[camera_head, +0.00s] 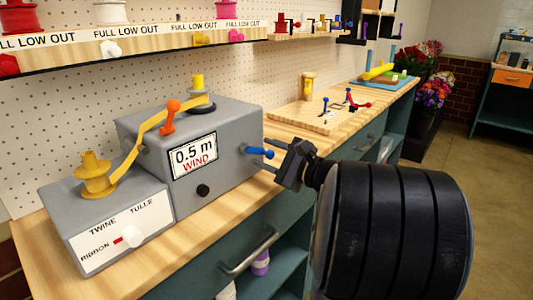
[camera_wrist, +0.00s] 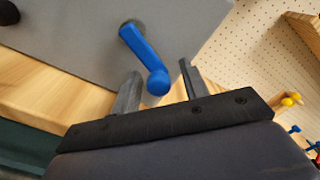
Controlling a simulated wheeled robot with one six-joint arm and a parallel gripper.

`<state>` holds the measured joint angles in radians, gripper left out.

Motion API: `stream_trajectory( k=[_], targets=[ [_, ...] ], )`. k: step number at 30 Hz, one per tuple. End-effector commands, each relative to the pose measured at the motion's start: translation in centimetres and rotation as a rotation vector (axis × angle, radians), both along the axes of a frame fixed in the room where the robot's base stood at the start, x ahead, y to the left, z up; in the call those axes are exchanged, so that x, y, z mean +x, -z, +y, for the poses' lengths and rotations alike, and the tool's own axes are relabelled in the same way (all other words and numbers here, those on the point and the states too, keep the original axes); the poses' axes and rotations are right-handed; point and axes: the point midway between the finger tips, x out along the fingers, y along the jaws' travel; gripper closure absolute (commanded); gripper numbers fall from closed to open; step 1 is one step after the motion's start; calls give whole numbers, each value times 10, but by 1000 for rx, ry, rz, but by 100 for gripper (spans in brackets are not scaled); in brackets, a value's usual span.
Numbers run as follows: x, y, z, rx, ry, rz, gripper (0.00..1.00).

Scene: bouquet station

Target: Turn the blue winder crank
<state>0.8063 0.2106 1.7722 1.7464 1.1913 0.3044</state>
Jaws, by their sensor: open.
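The blue winder crank (camera_head: 260,152) sticks out from the right end of the grey winder box (camera_head: 222,140), which carries a "0.5 m WIND" label. In the wrist view the crank (camera_wrist: 142,55) slants from its pivot on the grey face down to a round knob. My gripper (camera_head: 272,155) is open at the crank. In the wrist view the knob lies between the two fingers of my gripper (camera_wrist: 160,88), with gaps on both sides. I cannot tell from these views how deep the knob sits between the fingers.
An orange lever (camera_head: 170,115) and yellow ribbon (camera_head: 130,157) are on the winder. A lower grey box with a white selector knob (camera_head: 131,236) stands left. A wooden board (camera_head: 315,115) with small cranks lies behind my gripper. Pegboard backs the bench; a drawer handle (camera_head: 250,252) protrudes in front.

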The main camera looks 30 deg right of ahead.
Motion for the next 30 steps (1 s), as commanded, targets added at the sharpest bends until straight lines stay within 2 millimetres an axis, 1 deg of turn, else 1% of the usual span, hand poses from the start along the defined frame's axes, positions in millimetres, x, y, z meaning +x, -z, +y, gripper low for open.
stream_trajectory(
  k=[9, 15, 21, 30],
  targets=[
    [-51, -1, -20, -1, 6, -1, 57],
    [-79, -1, -30, 0, 4, 0, 57],
    [-92, 0, -33, 0, 0, 0, 57],
    [-95, 0, -34, 0, -1, -1, 57]
  ],
)
